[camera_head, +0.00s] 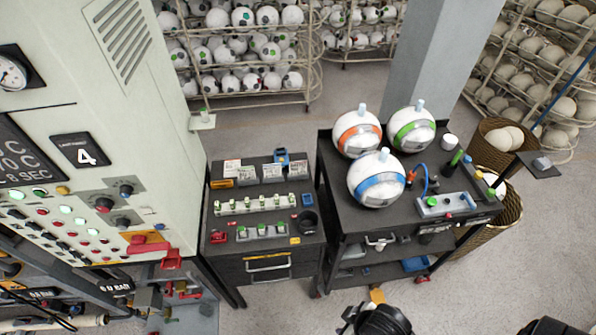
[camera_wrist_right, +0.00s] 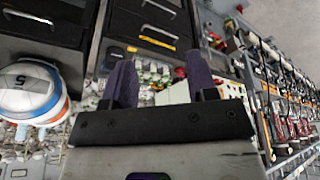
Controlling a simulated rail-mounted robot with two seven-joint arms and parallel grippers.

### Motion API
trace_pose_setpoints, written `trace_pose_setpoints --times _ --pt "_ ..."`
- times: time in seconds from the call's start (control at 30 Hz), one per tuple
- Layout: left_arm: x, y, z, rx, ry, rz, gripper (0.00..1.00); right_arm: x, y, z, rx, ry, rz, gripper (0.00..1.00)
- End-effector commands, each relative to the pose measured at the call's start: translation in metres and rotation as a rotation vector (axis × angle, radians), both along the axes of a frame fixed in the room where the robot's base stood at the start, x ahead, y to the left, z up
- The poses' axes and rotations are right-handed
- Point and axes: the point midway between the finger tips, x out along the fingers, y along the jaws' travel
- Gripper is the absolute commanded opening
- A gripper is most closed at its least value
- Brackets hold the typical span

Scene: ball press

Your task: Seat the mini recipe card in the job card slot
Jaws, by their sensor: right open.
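Several small white printed cards stand in a row at the back of the black cabinet top (camera_head: 225,240) in the head view. The leftmost is a white card (camera_head: 232,168), and a wider card (camera_head: 247,174) stands beside it. I cannot read which one is the mini recipe card. I cannot make out the job card slot for certain. My right gripper (camera_wrist_right: 160,82) shows in the right wrist view with its two purple fingers apart and nothing between them. My left gripper is not identifiable in either view.
A black cart (camera_head: 342,205) right of the cabinet carries striped white balls, including a blue-striped ball (camera_head: 376,180). The press panel (camera_head: 85,215) stands at the left. Ball racks (camera_head: 240,50) line the back.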

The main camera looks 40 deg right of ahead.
Motion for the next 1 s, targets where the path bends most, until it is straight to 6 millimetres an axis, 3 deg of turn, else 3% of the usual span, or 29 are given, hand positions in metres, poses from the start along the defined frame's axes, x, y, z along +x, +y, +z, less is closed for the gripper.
trace_pose_setpoints --times 0.47,0.73,0.87,1.0 --pt "0.0 0.0 0.0 0.0 0.0 0.0 0.43 0.0 0.0 0.0 0.0 0.0 0.0 0.99" --pt "0.0 0.0 -0.002 0.0 0.0 0.0 0.43 0.005 0.0 0.001 0.002 -0.013 -0.001 1.0" --pt "0.0 0.0 -0.011 0.0 0.0 0.0 0.43 0.034 -0.001 0.006 -0.002 -0.086 0.001 1.0" --pt "0.0 0.0 -0.029 0.001 0.001 -0.001 0.43 0.094 -0.02 0.028 -0.077 -0.248 0.043 1.0"
